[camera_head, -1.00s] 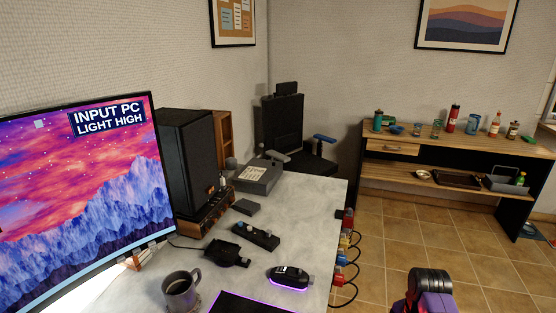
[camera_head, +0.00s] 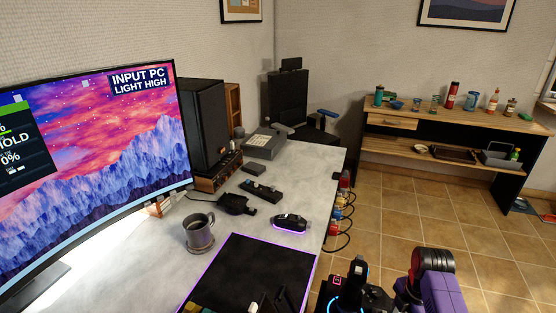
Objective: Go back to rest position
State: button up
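A purple and black link of my own arm (camera_head: 436,280) shows at the bottom right, over the floor to the right of the desk. My gripper is not clearly visible; I cannot make out its fingers. A black flight stick with a blue-lit ring (camera_head: 350,290) stands at the bottom, just left of the arm link and beside the desk's right edge. Small dark shapes (camera_head: 284,299) at the bottom edge, over the desk mat, are cut off and unclear.
The grey desk (camera_head: 307,165) holds a curved monitor (camera_head: 110,150), a speaker (camera_head: 203,122), a mug (camera_head: 198,232), a mouse (camera_head: 289,223) and a purple-edged mat (camera_head: 255,268). A wooden sideboard (camera_head: 400,123) with bottles stands at the back right. The tiled floor (camera_head: 400,205) between is clear.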

jog(key=w+r+m+t+h, duration=0.2)
jog(key=w+r+m+t, duration=0.4)
jog(key=w+m+t, duration=0.25)
jog(key=s+a+r+m+t, duration=0.2)
jog(key=s+a+r, duration=0.3)
jog(key=s, duration=1)
jog(key=s+a+r+m+t+y, duration=0.1)
jog(key=s+a+r+m, duration=0.4)
jog(key=s, duration=1.1)
jog(key=s+a+r+m+t+y, duration=0.1)
jog(key=s+a+r+m+t, duration=0.2)
jog(key=s, duration=1.3)
jog(key=a+r+m, duration=0.1)
jog(key=a+r, duration=0.2)
jog(key=a, duration=0.1)
jog(key=shift+s+r, duration=0.2)
jog(key=shift+s, duration=0.05)
